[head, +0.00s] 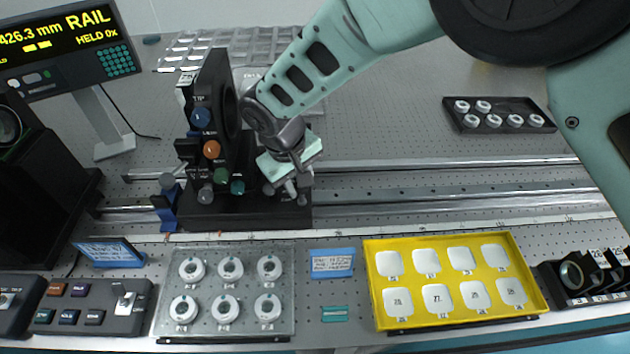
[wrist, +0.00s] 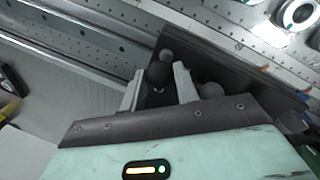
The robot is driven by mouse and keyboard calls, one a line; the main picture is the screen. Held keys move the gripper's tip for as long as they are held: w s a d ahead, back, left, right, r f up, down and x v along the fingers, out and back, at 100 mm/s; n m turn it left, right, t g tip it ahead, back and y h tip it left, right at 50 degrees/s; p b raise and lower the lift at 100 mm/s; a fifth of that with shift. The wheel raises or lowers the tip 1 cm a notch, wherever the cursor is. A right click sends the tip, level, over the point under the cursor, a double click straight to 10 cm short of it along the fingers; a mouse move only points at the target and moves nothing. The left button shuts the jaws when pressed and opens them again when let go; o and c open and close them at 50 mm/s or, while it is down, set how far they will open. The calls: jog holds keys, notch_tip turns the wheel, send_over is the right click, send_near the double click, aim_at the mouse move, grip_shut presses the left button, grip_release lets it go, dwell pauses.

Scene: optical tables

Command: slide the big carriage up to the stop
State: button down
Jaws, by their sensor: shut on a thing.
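The big carriage (head: 250,215) is a black base with an upright black plate and coloured knobs, sitting on the rail (head: 400,195). A blue block with a grey knob, seemingly the stop (head: 164,212), sits on the rail at the carriage's left edge. I cannot tell whether they touch. My gripper (head: 292,188) is at the carriage's right end. In the wrist view my gripper (wrist: 160,88) has its pale fingers on either side of a dark knob (wrist: 158,74) on the carriage, shut on it. The fingers hide part of the knob.
A display (head: 70,45) at upper left reads 426.3 mm, RAIL, HELD. The rail right of the carriage is clear. In front lie a tray of white rings (head: 240,325), a yellow tray (head: 375,300) and a button box (head: 90,318). A black tray (head: 500,128) lies behind.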

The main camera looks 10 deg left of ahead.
jog(key=shift+s+a, duration=0.15)
jog(key=shift+a, duration=0.25)
jog(key=c, duration=1.1)
grip_release()
jog(key=shift+o, duration=0.2)
notch_tip(320, 180, up, 17)
jog(key=s+a+b, duration=0.2)
jog(key=b, duration=0.1)
jog(key=shift+s, duration=0.3)
jog(key=shift+r, duration=0.1)
